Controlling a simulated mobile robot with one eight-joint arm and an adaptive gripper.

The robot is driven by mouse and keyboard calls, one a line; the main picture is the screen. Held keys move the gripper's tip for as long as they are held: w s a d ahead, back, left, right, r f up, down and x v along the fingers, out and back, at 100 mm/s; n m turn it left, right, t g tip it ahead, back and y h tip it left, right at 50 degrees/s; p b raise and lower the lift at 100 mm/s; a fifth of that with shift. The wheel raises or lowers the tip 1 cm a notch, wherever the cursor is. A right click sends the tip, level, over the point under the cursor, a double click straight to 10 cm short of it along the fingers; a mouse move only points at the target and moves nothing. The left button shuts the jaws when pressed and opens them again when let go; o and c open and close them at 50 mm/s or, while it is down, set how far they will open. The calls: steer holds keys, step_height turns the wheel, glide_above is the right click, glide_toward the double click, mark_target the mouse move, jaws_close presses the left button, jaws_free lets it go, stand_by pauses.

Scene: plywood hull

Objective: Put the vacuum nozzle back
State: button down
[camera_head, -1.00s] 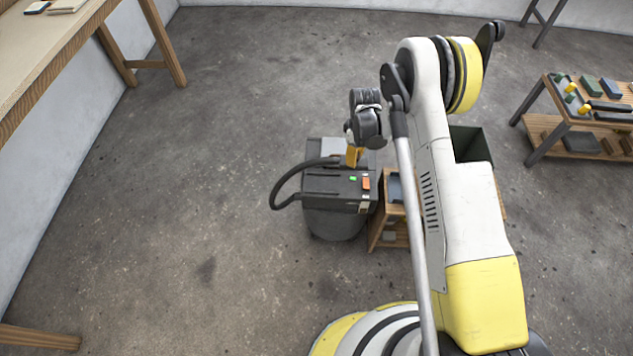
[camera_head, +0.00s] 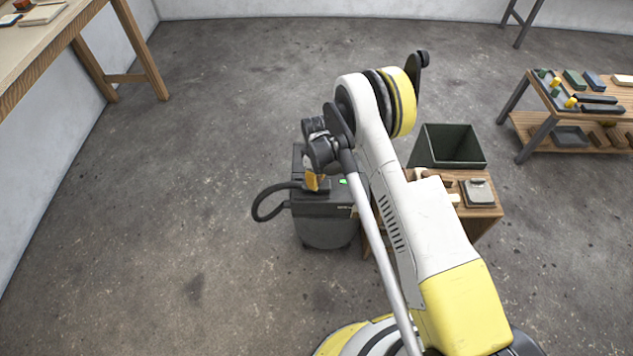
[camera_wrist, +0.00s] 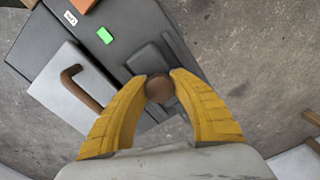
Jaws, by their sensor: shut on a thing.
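The vacuum (camera_head: 325,228) is a dark grey box on the floor. A black hose (camera_head: 262,200) loops out from its left side and back towards my gripper. My gripper (camera_head: 316,184) is low over the vacuum's top, partly hidden by my wrist. In the wrist view, the yellow fingers of my gripper (camera_wrist: 160,87) are shut on a round brown grip. A dark grey block, apparently the vacuum nozzle (camera_wrist: 149,62), lies just beyond it, over the vacuum's top. I cannot tell whether the nozzle touches the vacuum. A green light (camera_wrist: 105,35) and an orange switch (camera_wrist: 83,5) show on the top.
A brown hooked handle (camera_wrist: 72,75) rises from a light grey panel beside the fingers. A wooden stand (camera_head: 485,212) and a dark open bin (camera_head: 450,148) are right of the vacuum. A tool table (camera_head: 580,103) stands far right. The floor on the left is clear.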

steer(key=shift+f, duration=0.15)
steer(key=c, duration=1.2)
jaws_free()
steer(key=shift+o, duration=0.2)
step_height(320, 180, up, 13)
steer(key=p, duration=0.4)
steer(key=shift+f, duration=0.2)
